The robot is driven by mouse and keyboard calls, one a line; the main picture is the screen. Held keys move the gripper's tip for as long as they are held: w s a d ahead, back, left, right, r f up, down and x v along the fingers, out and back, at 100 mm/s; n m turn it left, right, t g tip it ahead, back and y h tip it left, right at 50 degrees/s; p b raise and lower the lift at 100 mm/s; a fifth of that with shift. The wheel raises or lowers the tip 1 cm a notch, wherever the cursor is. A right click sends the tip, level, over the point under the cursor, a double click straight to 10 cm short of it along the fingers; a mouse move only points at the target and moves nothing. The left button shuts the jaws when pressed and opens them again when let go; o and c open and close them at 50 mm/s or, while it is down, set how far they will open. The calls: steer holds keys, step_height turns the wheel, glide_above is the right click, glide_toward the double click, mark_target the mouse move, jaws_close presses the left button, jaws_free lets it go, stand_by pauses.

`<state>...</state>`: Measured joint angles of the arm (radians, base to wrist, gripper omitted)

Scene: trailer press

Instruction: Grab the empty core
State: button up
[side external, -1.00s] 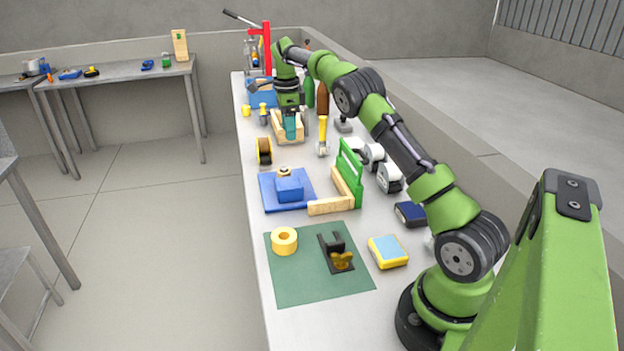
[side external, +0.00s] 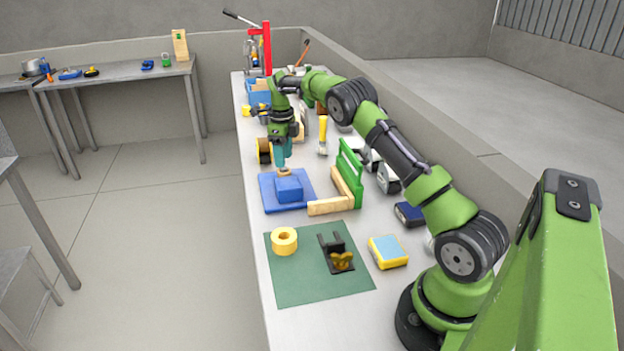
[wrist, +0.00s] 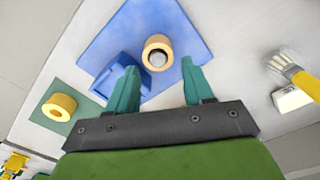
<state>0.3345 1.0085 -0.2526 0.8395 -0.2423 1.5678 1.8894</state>
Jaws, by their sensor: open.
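A tan ring-shaped core (wrist: 154,41) stands around a pale round post on the blue base plate (wrist: 190,18). In the side view the core (side external: 285,172) shows just behind the blue block (side external: 289,189). My gripper (wrist: 160,66) has its teal fingers apart and nothing between them. In the wrist view the core lies ahead of the gap between the fingertips. In the side view my gripper (side external: 283,163) hangs over the rear of the blue plate, close above the core; I cannot tell whether it touches.
A full yellow roll (side external: 284,240) and a black dispenser (side external: 335,254) sit on the green mat (side external: 300,287). A green-and-wood fence (side external: 348,178) stands right of the blue plate.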

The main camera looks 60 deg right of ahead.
mark_target(283, 171)
steer(key=shift+a+f, duration=0.2)
steer(key=shift+f, duration=2.75)
steer(key=c, duration=0.7)
